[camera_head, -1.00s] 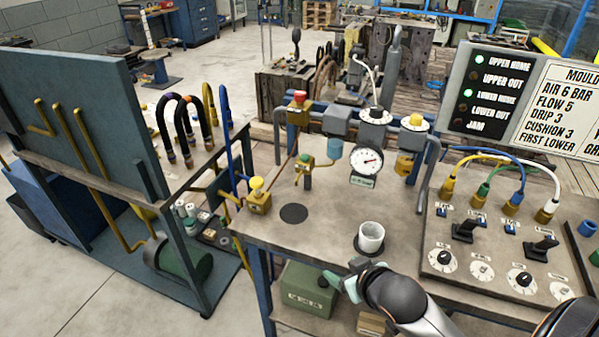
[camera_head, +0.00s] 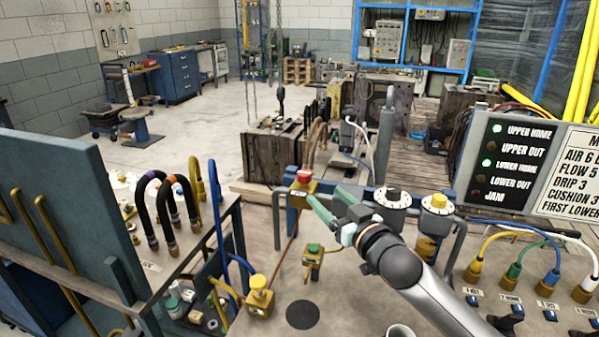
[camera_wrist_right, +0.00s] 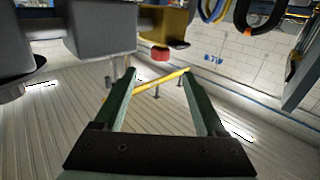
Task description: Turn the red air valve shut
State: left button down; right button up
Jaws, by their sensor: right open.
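The red air valve (camera_head: 304,177) is a red knob on a brass body, on the blue pipe at the back of the bench. In the right wrist view its red knob (camera_wrist_right: 160,54) hangs below the yellow-brass body, just beyond the fingertips and roughly centred between them. My right gripper (camera_head: 324,191) has two green fingers, spread and empty, pointing at the valve from the right. In the head view the fingertips reach close to the knob; I cannot tell whether they touch it. My left gripper is not in view.
A yellow-topped valve (camera_head: 438,203) and a grey round fitting (camera_head: 391,201) stand right of the red valve. A green-topped valve (camera_head: 314,250) and a yellow knob (camera_head: 258,284) are in front. Black hoses (camera_head: 163,205) arch at left. A status panel (camera_head: 504,168) stands at right.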

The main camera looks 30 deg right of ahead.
aim_at(308, 179)
pick_arm(q)
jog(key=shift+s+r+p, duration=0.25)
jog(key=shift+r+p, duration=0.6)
jog(key=shift+p, duration=0.05)
pick_arm(e)
jog(key=w, duration=1.1)
jog(key=shift+w+d, duration=0.2)
jog(key=shift+d, duration=0.2)
jog(key=shift+c, duration=0.2)
grip_shut()
